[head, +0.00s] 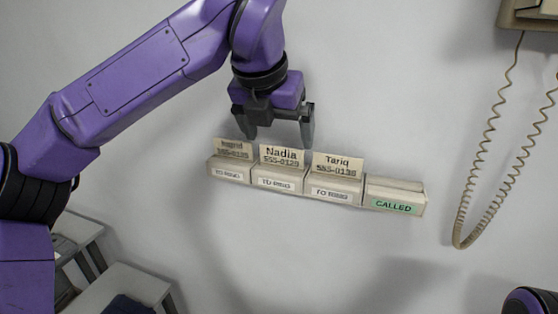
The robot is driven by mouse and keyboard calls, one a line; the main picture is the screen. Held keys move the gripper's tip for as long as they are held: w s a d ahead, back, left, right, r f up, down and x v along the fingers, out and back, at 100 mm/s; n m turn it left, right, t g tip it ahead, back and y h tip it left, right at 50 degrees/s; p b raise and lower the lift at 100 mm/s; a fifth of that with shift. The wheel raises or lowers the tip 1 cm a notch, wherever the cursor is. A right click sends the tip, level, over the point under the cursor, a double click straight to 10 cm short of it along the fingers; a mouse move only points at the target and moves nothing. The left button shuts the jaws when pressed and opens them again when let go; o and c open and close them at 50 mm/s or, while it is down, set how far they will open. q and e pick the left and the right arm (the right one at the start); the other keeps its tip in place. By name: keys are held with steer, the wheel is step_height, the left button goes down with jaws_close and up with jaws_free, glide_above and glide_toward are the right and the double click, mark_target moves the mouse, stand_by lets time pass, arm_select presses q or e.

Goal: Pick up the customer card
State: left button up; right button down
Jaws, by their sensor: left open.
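Three cream customer cards stand upright in a wall rack (332,185). The card at left reads Ingrid (234,148), the middle one Nadia (282,157), and the right one Tariq (338,166). Each stands in a slot labelled TO RING. The fourth slot, labelled CALLED (394,207), shows no card. My left gripper (279,142) is open, its fingers pointing down, above or in front of the Nadia card's upper edge. Whether a finger touches a card I cannot tell. My right gripper is not in view.
A beige telephone (530,15) is at the top right, its coiled cord (486,160) hanging in a loop right of the rack. Grey step-like surfaces (125,290) are at the lower left. The wall below the rack is clear.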

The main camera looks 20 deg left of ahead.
mark_target(281, 148)
arm_select(q)
steer(key=x, duration=0.3)
steer(key=shift+d+f+p, duration=0.1)
steer(key=shift+p, duration=0.3)
steer(key=shift+w+a+f, duration=0.1)
steer(key=shift+a+f, duration=0.1)
steer(key=shift+f, duration=0.25)
steer(key=shift+d, duration=0.1)
steer(key=c, duration=0.7)
steer(key=shift+r, duration=0.15)
steer(key=shift+r, duration=0.35)
steer(key=s+d+r+b, duration=0.1)
steer(key=s+r, duration=0.3)
steer(key=s+d+r+b, duration=0.1)
steer(key=s+r, duration=0.3)
steer(key=s, duration=0.1)
steer(key=s+d+r+b, duration=0.1)
steer(key=s+r, duration=0.3)
steer(key=shift+s+d, duration=0.3)
